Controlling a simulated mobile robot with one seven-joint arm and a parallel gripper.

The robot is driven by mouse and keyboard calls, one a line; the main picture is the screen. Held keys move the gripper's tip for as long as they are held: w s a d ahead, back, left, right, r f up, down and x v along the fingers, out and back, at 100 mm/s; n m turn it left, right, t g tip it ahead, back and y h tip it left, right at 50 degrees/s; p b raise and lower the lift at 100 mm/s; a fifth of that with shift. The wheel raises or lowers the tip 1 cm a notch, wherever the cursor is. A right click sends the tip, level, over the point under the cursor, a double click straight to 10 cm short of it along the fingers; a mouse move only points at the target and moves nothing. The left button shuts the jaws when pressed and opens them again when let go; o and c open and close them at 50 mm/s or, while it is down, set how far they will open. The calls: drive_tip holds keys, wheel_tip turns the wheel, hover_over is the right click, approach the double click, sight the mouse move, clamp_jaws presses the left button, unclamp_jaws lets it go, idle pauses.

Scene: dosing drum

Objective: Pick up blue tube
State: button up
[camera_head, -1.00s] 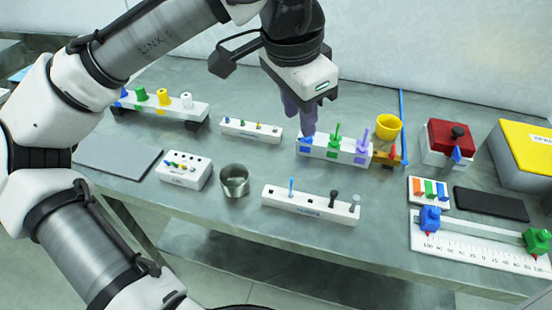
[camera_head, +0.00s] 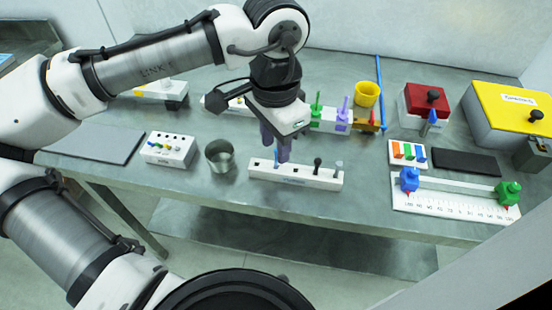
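The thin blue tube (camera_head: 276,160) stands in the white front rack (camera_head: 315,182), left of a black-topped and a grey-topped item. Only a small part of it shows beside the fingers. My gripper (camera_head: 275,153) points down over the left half of this rack, with its fingertips close around or beside the tube. The two fingers look apart, with a gap between them. Whether either finger touches the tube cannot be told.
A metal cup (camera_head: 219,157) stands just left of the rack, with a white socket block (camera_head: 168,149) beyond it. Behind my gripper is a rack with green and purple pieces (camera_head: 330,120). A slide ruler (camera_head: 455,202) lies at right.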

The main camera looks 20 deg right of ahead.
drive_tip(key=shift+f, duration=1.6)
drive_tip(key=shift+d, duration=0.1)
drive_tip(key=shift+c, duration=0.3)
clamp_jaws()
